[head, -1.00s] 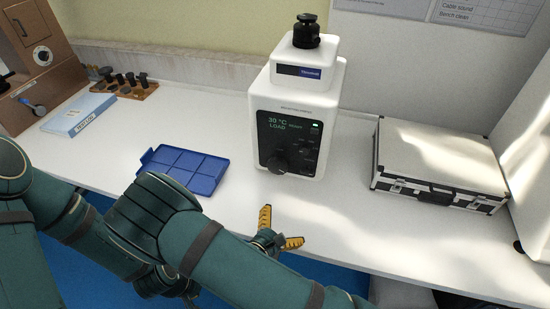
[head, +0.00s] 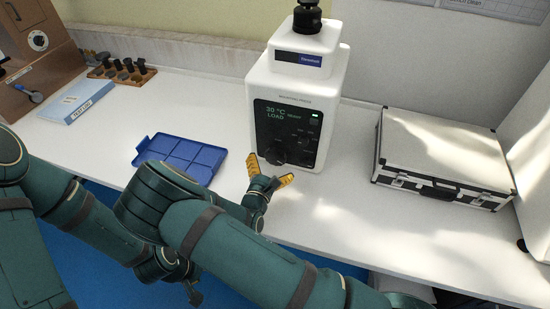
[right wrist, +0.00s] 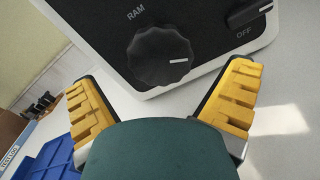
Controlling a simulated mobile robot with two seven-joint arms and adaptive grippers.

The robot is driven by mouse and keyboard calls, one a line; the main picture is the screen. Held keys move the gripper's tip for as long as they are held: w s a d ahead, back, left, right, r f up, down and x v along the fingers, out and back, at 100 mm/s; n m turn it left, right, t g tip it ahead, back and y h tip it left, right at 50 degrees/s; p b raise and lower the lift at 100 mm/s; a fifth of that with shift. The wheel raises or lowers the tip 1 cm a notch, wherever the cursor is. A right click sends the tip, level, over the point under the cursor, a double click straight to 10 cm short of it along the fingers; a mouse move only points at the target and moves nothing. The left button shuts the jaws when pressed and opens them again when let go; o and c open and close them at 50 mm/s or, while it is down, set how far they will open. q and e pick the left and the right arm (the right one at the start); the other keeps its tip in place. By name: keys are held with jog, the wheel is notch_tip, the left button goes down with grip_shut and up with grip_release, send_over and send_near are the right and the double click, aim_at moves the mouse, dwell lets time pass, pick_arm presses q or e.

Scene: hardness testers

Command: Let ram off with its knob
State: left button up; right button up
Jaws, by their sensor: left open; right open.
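The white tester (head: 295,85) stands on the bench, its dark front panel showing "30 °C" and "LOAD". In the head view the knob (head: 277,156) is low on the panel. My right gripper (head: 271,172) is open and empty just in front of it, with yellow fingers spread below the knob in the wrist view and not touching it. My left gripper (head: 193,291) is low, below the bench edge, small and partly hidden by my arm.
A second knob (right wrist: 249,12) with an OFF label is right of the ram knob. A blue tray (head: 182,158) lies left of the tester, a black-and-silver case (head: 442,150) right. A block of dark tools (head: 122,72) and a blue-white box (head: 78,101) stand further left.

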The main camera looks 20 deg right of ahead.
aim_at(274, 160)
jog(key=shift+x, duration=1.85)
jog(key=c, duration=1.2)
jog(key=shift+o, duration=0.2)
